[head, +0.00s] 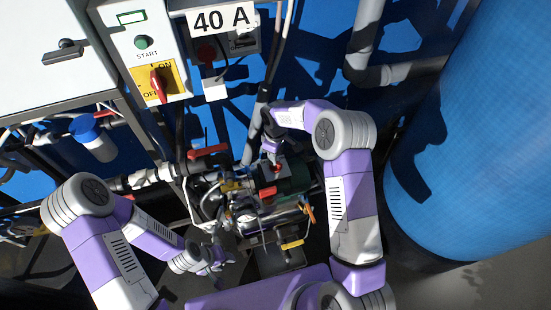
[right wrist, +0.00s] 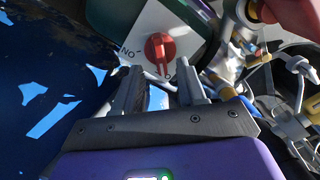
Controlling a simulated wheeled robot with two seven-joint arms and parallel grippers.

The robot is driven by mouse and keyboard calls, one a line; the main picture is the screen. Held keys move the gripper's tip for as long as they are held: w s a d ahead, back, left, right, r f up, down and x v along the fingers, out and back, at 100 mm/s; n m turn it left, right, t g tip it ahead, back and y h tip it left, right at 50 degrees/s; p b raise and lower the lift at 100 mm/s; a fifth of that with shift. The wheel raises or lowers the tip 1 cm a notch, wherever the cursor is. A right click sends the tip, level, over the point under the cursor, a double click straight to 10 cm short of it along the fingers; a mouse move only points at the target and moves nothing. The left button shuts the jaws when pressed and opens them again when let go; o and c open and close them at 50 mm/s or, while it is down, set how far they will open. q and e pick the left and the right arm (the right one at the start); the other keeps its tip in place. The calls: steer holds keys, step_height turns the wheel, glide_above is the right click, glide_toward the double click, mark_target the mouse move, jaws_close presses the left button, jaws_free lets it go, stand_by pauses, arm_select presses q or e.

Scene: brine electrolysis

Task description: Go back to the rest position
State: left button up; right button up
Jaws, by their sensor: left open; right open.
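My right arm reaches up and over from the right in the head view, and its gripper (head: 274,160) is above the dark green pump unit (head: 292,186). The right wrist view shows the right gripper (right wrist: 160,84) open and empty. A red rotary knob (right wrist: 160,50) on a white plate lies ahead, beyond and between its fingertips. I cannot tell how far the tips are from the knob. My left gripper (head: 220,264) is low in the middle of the head view, in front of the piping. It is small and partly in shadow, with nothing seen in it.
Pipes, valves and cables crowd round the pump, with a red valve handle (head: 208,150) at left. A control box with a red switch (head: 158,84) and a "40 A" sign (head: 222,18) stands behind. A large blue tank (head: 475,130) bounds the right side.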

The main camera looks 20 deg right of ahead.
steer(key=shift+r, duration=1.1)
